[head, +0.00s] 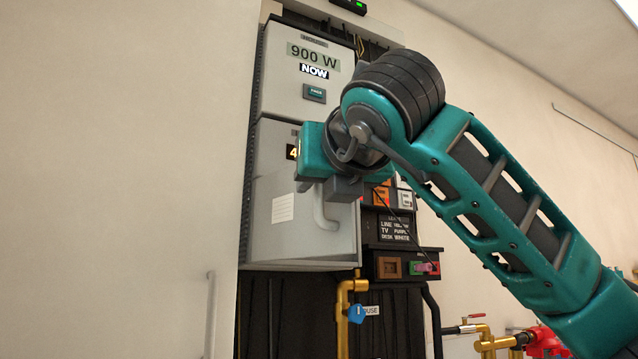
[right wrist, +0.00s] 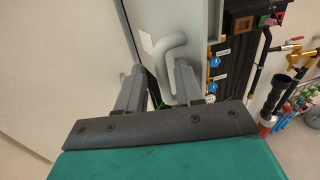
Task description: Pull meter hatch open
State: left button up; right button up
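The meter hatch (head: 285,235) is a plain grey door low on the meter cabinet, with a pale label. A curved grey handle (head: 325,212) is on its right part. It also shows in the right wrist view as a bent bar (right wrist: 170,55). My right gripper (head: 345,188) is at the handle's upper end, partly hidden by its own wrist. In the right wrist view its two fingers (right wrist: 158,82) are apart, with the handle between them, closer to the right finger. I cannot tell whether they touch it, or whether the hatch is ajar. My left gripper is not in view.
Above the hatch is a grey meter with a 900 W display (head: 313,55). To the right are a black label panel (head: 393,229) and small coloured switches. A brass pipe with a blue tag (head: 357,313) stands below. Bare wall is on the left.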

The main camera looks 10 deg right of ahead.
jog(key=s, duration=1.1)
jog(key=shift+s+d+b, duration=0.35)
jog(key=shift+d+b, duration=0.05)
jog(key=shift+b, duration=0.05)
